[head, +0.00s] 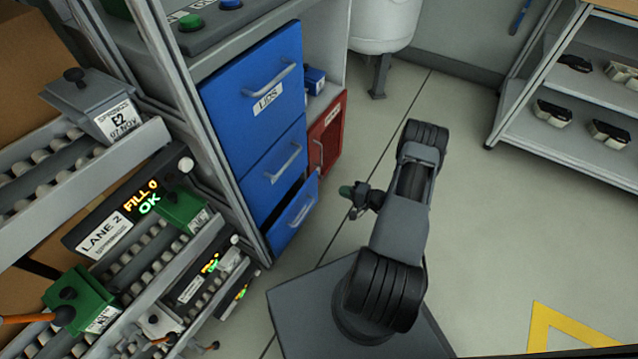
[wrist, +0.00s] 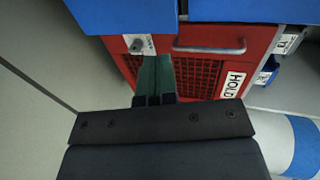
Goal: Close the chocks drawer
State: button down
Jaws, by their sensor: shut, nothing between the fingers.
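A blue cabinet has three stacked drawers in the head view. The top drawer (head: 262,90) is labelled LIDS, and the middle drawer (head: 275,170) looks shut. The bottom drawer (head: 294,216) stands pulled out a little, with a dark gap above its front. No chocks label is readable on these drawers. My gripper (head: 346,191) is to the right of the bottom drawer, apart from its handle in the picture. In the wrist view my gripper (wrist: 154,72) has its green fingers together and empty, pointing toward a red cabinet front.
The red cabinet (head: 325,132), marked HOLD in the wrist view (wrist: 232,84), stands beside the blue drawers. Roller lanes with green bins (head: 80,300) are at left. A shelf rack (head: 560,135) is at right. Open floor (head: 480,215) lies between.

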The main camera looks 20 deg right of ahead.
aim_at(312, 180)
jog(key=b+x, duration=0.1)
jog(key=x, duration=0.4)
jog(key=b+x, duration=0.2)
jog(key=x, duration=0.3)
jog(key=shift+w+a+r, duration=0.1)
jog(key=shift+r, duration=0.1)
jog(key=shift+w+a+r, duration=0.15)
jog(key=shift+w+a, duration=0.3)
jog(key=shift+w, duration=0.2)
